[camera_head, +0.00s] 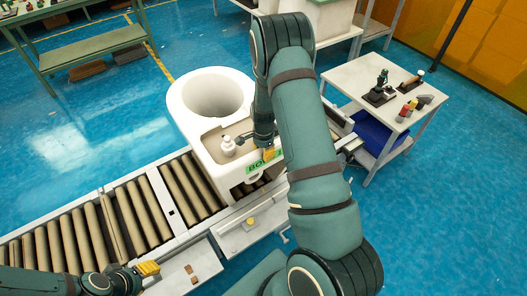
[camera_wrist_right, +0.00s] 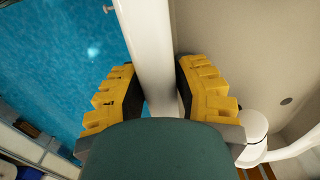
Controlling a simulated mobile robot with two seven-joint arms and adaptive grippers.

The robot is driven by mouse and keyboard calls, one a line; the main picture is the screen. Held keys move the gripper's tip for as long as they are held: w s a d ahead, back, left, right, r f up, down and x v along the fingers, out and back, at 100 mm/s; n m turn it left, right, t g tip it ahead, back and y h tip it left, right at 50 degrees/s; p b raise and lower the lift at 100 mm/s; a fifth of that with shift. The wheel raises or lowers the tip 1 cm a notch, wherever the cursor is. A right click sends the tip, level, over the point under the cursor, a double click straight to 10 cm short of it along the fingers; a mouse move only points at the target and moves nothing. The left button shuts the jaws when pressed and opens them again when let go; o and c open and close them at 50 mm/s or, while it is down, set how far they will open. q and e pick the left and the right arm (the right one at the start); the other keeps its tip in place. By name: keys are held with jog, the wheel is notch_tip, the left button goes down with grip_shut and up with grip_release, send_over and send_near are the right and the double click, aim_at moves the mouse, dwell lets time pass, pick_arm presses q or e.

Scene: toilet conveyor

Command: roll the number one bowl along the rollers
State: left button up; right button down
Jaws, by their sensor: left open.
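The white toilet bowl (camera_head: 188,112) stands on the roller conveyor, its round opening toward the back left. A green label (camera_head: 256,166) on its front edge shows "BO"; the rest is hidden behind my right arm, so I cannot read a number. My right gripper (camera_head: 266,150) is at the bowl's near right rim. In the right wrist view its yellow fingers (camera_wrist_right: 158,95) lie on both sides of the white rim wall (camera_wrist_right: 150,50), close against it. My left gripper (camera_head: 148,269) is open and empty at the conveyor's front edge, left of the bowl.
Conveyor rollers (camera_head: 135,212) run bare to the left of the bowl. A white side table (camera_head: 357,75) with tools is at the right, and a green workbench (camera_head: 95,47) at the back left.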

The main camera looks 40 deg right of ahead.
jog(key=d, duration=0.1)
jog(key=d+b, duration=0.1)
jog(key=d, duration=0.1)
jog(key=shift+s, duration=0.2)
jog(key=shift+d, duration=0.25)
jog(key=shift+s+d, duration=0.1)
jog(key=shift+d, duration=0.1)
jog(key=c, duration=1)
grip_release()
jog(key=shift+f, duration=0.1)
jog(key=o, duration=0.3)
jog(key=shift+a, duration=0.2)
jog(key=shift+o, duration=0.2)
jog(key=shift+a, duration=0.1)
jog(key=shift+r, duration=0.2)
